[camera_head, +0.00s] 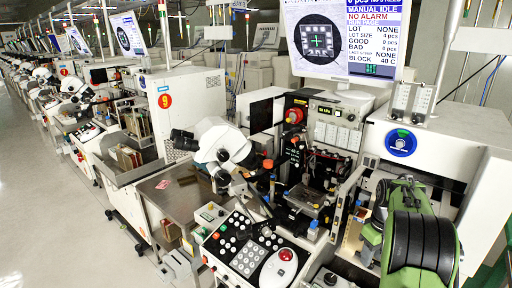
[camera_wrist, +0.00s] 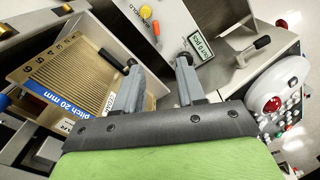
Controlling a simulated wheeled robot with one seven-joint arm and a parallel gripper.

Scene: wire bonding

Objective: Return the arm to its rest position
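My gripper (camera_wrist: 157,70) shows in the wrist view with its two grey fingers apart and nothing seen between them. My green and black arm (camera_head: 415,240) is at the lower right of the head view, in front of the bonding machine's right side. I cannot make out the fingertips there. In the wrist view a slotted magazine (camera_wrist: 72,62) with a blue "pitch 20 mm" label lies to the left of the fingers. The left finger overlaps its right edge in the picture; I cannot tell whether they touch.
A panel with a small display (camera_wrist: 200,45) and a black lever is beyond the fingers. A red button (camera_wrist: 272,103) on a white control panel is at right. In the head view, the keypad console (camera_head: 245,250), microscope (camera_head: 222,143) and monitor (camera_head: 345,38) surround the machine. Open floor (camera_head: 50,220) is at left.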

